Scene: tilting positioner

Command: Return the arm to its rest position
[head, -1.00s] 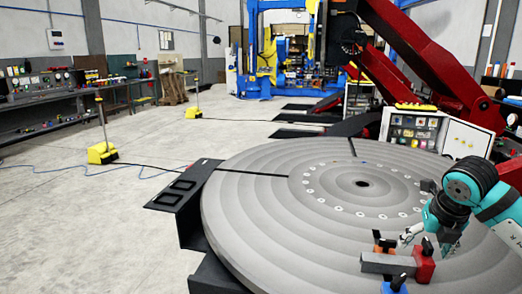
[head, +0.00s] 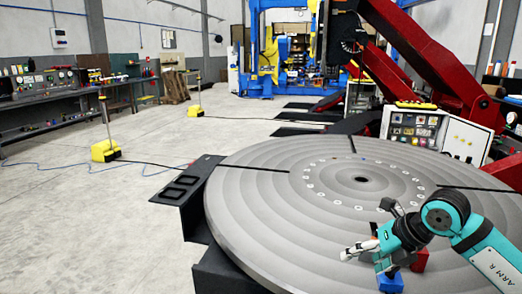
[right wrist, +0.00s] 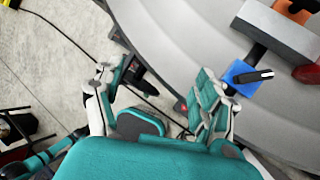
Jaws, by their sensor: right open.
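My right gripper (head: 368,230) is over the near right part of the grey round positioner table (head: 270,220). Its fingers are spread and empty, pointing left. The right wrist view also shows the open gripper (right wrist: 157,85), with nothing between the fingers. A blue clamp block (head: 390,282) with a dark handle sits just below the gripper in the head view. This blue block (right wrist: 240,77) is beside the right-hand finger in the wrist view. A red block (head: 420,260) is partly hidden behind my right arm. My left gripper is not in view.
A grey bar (right wrist: 275,30) lies by the clamps on the table. A black bracket (head: 185,185) juts from the table's left side. Yellow floor stands (head: 104,151) and cables are at left. A red arm structure (head: 430,55) rises behind. The floor at left is mostly clear.

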